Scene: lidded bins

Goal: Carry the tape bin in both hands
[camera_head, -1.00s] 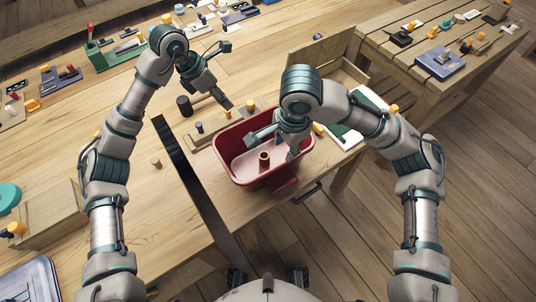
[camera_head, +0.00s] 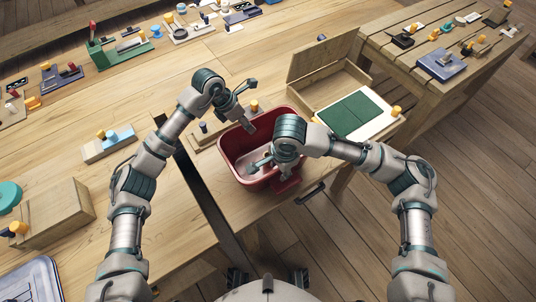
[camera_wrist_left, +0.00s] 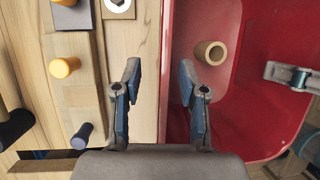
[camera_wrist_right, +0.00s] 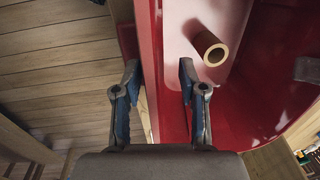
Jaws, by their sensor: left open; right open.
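The tape bin is an open red bin (camera_head: 226,150) on the wooden table, with a tan tape roll inside, seen in the left wrist view (camera_wrist_left: 210,52) and the right wrist view (camera_wrist_right: 210,46). My left gripper (camera_head: 248,104) is open at the bin's far side. In its wrist view, one finger is outside the bin's wall and one inside. My right gripper (camera_head: 272,169) is open at the near side. In its wrist view the red wall (camera_wrist_right: 152,60) lies between its fingers. In the head view my right arm hides part of the bin's inside.
An open wooden box (camera_head: 325,77) and a green mat on a white board (camera_head: 354,113) are right of the bin. A block with pegs (camera_head: 108,142) and a wooden box (camera_head: 52,214) are at left. A dark strip (camera_head: 212,198) runs left of the bin. A black handle (camera_head: 311,193) is at the table's front.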

